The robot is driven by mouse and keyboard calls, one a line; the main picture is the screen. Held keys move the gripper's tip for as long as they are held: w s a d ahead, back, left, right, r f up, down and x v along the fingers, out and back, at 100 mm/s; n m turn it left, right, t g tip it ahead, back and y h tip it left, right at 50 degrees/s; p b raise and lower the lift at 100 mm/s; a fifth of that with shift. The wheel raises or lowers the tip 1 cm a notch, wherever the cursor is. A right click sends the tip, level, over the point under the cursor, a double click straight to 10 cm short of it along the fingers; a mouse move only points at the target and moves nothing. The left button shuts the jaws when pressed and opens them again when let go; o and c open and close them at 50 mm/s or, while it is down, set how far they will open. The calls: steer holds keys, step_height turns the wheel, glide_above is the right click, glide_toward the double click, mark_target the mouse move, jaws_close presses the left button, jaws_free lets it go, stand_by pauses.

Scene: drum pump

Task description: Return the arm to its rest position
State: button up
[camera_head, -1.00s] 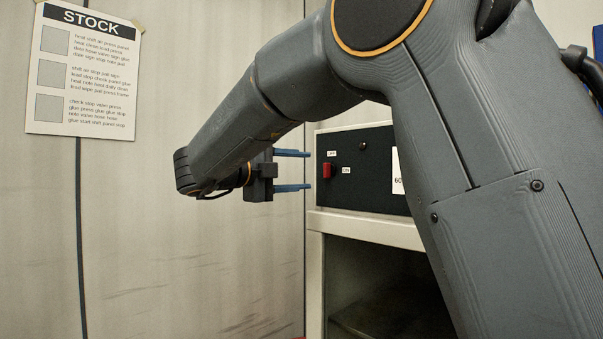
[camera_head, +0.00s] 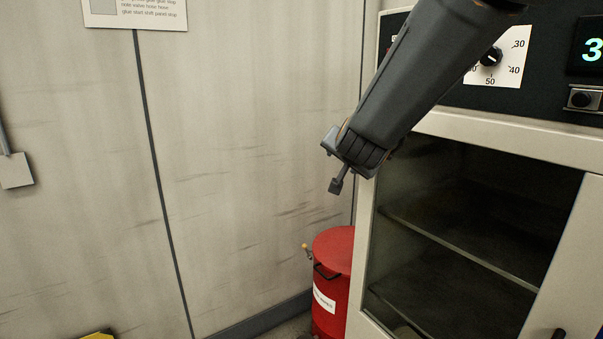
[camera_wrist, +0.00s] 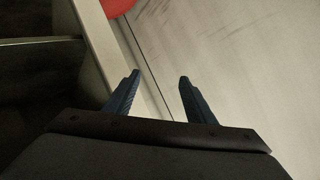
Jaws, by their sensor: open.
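My gripper (camera_wrist: 160,88) is open and empty in the wrist view, its two blue fingers apart with only the cabinet edge and the pale wall behind them. In the head view my arm reaches down from the top, in front of the left front edge of the cabinet (camera_head: 360,245). The wrist end hangs above and near the red drum, and the fingers are mostly hidden behind it there.
A red drum (camera_head: 325,298) with a label stands on the floor between wall and cabinet; its red also shows in the wrist view (camera_wrist: 116,7). The cabinet has a dark glass door, a dial (camera_head: 491,56) and a lit display (camera_head: 592,50). The pale wall (camera_head: 230,150) at left leaves free room.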

steer(key=s+d+f+n+g+y, duration=0.1)
steer(key=s+d+f+n+g, duration=0.15)
steer(key=s+f, duration=0.5)
steer(key=s+d+f+n+g, duration=0.1)
steer(key=s+f+n+g, duration=0.1)
steer(key=s+f+g, duration=0.4)
steer(key=s+d+f+n+g, duration=0.1)
steer(key=s+f, duration=0.3)
steer(key=s, duration=0.5)
steer(key=s+d+f+n+g, duration=0.2)
steer(key=s+d+f, duration=0.2)
steer(key=s, duration=0.5)
steer(key=shift+s+f+h, duration=0.3)
steer(key=shift+f+h, duration=0.1)
steer(key=shift+f, duration=0.1)
steer(key=shift+g, duration=0.25)
steer(key=c, duration=0.5)
steer(key=shift+d, duration=0.1)
